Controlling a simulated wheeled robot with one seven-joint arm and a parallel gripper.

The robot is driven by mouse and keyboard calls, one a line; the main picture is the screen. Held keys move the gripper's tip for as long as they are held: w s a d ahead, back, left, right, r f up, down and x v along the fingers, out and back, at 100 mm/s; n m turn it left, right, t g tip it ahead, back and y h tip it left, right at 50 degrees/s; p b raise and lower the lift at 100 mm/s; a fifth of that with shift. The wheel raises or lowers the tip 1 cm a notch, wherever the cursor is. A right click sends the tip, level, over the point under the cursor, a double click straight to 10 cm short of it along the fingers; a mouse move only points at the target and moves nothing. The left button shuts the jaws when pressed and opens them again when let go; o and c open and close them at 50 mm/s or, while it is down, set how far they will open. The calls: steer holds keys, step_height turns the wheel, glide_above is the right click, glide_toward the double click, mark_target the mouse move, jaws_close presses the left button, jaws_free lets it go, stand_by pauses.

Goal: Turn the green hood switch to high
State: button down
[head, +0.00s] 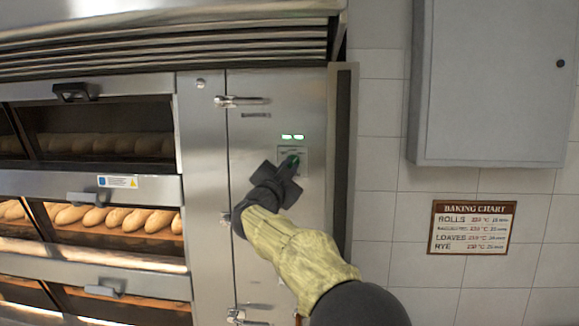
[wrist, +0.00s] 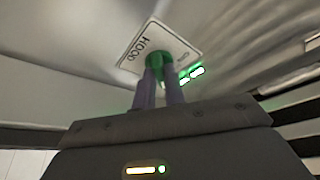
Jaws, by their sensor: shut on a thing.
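The green hood switch (head: 294,160) is a small knob on a pale plate on the steel oven side panel, partly hidden by my gripper in the head view. In the wrist view the green knob (wrist: 158,60) sits on a plate (wrist: 185,40) lettered HOOD. My gripper (wrist: 159,85) has both fingers against the knob, one on each side, and is shut on it. In the head view my gripper (head: 290,168) reaches up to the panel from the lower right. The knob's exact setting cannot be read.
Green indicator lights (head: 292,137) glow just above the switch plate. Deck ovens with loaves (head: 110,218) stand at left. A grey wall cabinet (head: 490,90) and a baking chart (head: 472,228) are on the tiled wall at right. A panel latch (head: 240,101) sticks out above.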

steer(key=shift+m+h, duration=0.4)
steer(key=shift+m, duration=0.3)
steer(key=shift+g, duration=0.4)
steer(key=c, duration=1.5)
jaws_free()
steer(key=shift+o, duration=0.2)
steer(key=shift+s+a+f+b, duration=0.25)
steer(key=shift+s+b, duration=0.05)
steer(key=shift+s, duration=0.2)
steer(key=b+v, duration=0.7)
steer(key=v, duration=0.9)
steer(key=shift+b, duration=0.35)
steer(key=shift+f, duration=0.1)
